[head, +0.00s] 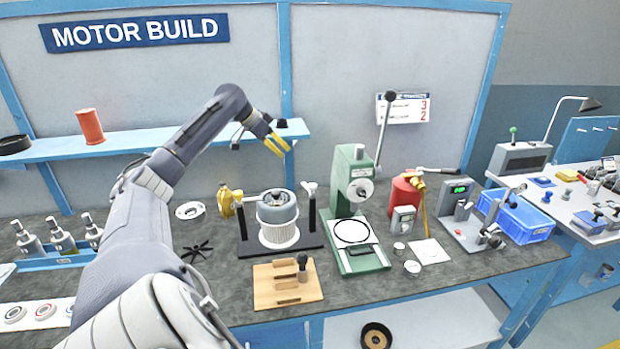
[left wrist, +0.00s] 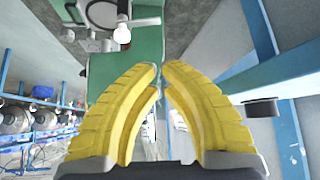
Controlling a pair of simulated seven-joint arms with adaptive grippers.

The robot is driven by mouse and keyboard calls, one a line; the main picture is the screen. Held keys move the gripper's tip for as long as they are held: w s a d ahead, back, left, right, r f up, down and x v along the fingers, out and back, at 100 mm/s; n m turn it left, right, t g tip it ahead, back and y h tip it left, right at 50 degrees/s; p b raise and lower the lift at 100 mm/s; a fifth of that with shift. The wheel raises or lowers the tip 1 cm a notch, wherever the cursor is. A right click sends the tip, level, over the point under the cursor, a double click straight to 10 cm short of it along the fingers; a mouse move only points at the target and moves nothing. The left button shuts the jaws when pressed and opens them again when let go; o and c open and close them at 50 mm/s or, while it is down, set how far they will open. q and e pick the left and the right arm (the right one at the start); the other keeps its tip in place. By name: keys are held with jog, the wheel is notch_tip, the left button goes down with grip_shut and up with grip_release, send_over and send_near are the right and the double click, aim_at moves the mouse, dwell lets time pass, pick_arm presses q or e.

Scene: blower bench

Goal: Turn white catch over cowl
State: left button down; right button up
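The grey cowl (head: 278,207) sits over a ribbed white body in a black fixture (head: 300,246) at the middle of the bench. A white catch (head: 309,188) stands on top of the fixture's right post, beside the cowl. Another white lever (head: 258,196) at the left post reaches toward the cowl's rim. My left gripper (head: 277,146) is above and behind the cowl, clear of it and of both catches. Its yellow fingers (left wrist: 160,75) are nearly together at the tips with nothing between them. My right gripper is in neither view.
A green press (head: 356,190) with a tall lever stands right of the fixture; its green body also shows in the left wrist view (left wrist: 143,42). A wooden block (head: 262,290) lies in front. A yellow bottle (head: 225,200) stands at left. A blue shelf (head: 150,140) runs behind.

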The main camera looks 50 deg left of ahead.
pick_arm(q)
jog(key=x, duration=1.7)
jog(key=shift+d, duration=0.1)
